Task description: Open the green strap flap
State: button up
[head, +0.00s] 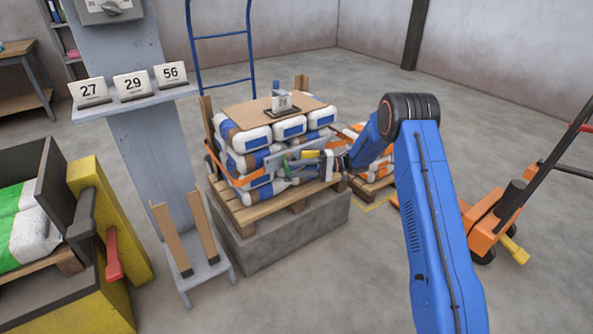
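A small green piece (310,155), which looks like the green strap flap, shows on the front of the bag stack, beside a yellow part and grey metal. An orange strap (222,167) runs around the stack (247,141). My gripper (322,163) is at the front right of the stack, right beside the green piece. At this size I cannot tell whether it touches the green piece, or whether its fingers are open or shut. My gripper hides part of the strap and the flap's surroundings.
The stack sits on a wooden pallet (248,214) on a concrete block (290,238). A grey post with number cards (133,84) is left. An orange pallet truck (485,225) is right. Floor in front is clear.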

jog(key=o, duration=0.4)
jog(key=w+d, duration=0.1)
jog(key=d, duration=0.4)
jog(key=w+d, duration=0.1)
jog(key=d, duration=0.5)
jog(key=w+d, duration=0.1)
jog(key=d, duration=0.5)
